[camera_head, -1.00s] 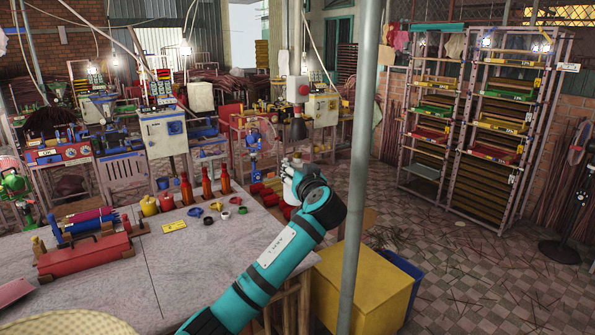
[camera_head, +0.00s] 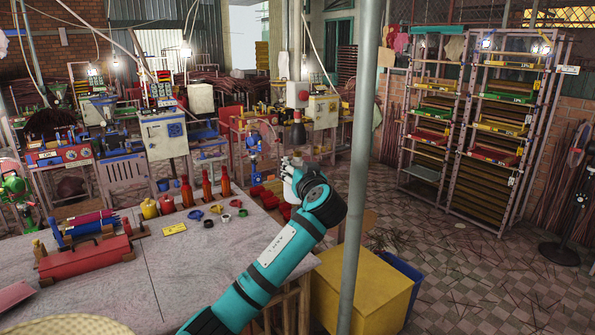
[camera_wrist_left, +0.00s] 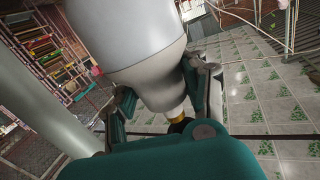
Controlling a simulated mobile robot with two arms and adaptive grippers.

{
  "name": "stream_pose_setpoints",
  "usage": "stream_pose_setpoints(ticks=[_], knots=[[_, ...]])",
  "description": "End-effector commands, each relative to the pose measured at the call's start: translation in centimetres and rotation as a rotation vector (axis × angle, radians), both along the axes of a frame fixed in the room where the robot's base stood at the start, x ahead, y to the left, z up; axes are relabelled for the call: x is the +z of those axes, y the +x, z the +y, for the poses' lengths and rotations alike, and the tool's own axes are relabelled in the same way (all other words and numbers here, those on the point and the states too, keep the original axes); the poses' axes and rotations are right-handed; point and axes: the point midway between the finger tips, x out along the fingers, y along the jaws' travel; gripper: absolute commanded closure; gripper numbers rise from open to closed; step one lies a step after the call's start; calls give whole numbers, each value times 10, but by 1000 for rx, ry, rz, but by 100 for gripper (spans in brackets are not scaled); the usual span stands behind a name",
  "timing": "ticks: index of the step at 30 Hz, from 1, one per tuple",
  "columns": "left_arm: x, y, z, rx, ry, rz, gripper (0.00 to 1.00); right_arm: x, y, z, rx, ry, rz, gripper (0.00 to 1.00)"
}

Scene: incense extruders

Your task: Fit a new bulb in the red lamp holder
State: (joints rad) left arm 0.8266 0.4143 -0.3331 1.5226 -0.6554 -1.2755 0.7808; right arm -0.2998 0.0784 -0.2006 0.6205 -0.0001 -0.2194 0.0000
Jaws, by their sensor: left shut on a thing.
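My left gripper (camera_head: 290,168) is beyond the table's right end, at the tip of my teal arm. In the left wrist view it is shut on a large white and grey bulb (camera_wrist_left: 140,45), with a finger on each side. The bulb narrows to a small brass-coloured end (camera_wrist_left: 176,112) near the palm. A dark cone-shaped fitting (camera_head: 298,134) hangs just above and behind the gripper. My right gripper is out of view.
A grey pole (camera_head: 360,150) stands right of my arm. A yellow box (camera_head: 365,287) is below my arm. Racks (camera_head: 500,130) stand at the right, beyond open floor.

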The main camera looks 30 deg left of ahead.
Motion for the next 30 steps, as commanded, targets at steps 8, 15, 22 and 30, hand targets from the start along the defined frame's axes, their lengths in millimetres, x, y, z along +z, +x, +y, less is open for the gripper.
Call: stream_pose_setpoints(ticks=[8, 15, 22, 30], knots=[[1, 0, 0, 0, -1, -3, 100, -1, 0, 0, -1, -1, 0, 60], [-1, 0, 0, -1, -4, -4, 100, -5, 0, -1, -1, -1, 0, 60], [1, 0, -1, -1, -2, -4, 100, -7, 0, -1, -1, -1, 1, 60], [0, 0, 0, -1, -3, -3, 100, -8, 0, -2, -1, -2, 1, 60]])
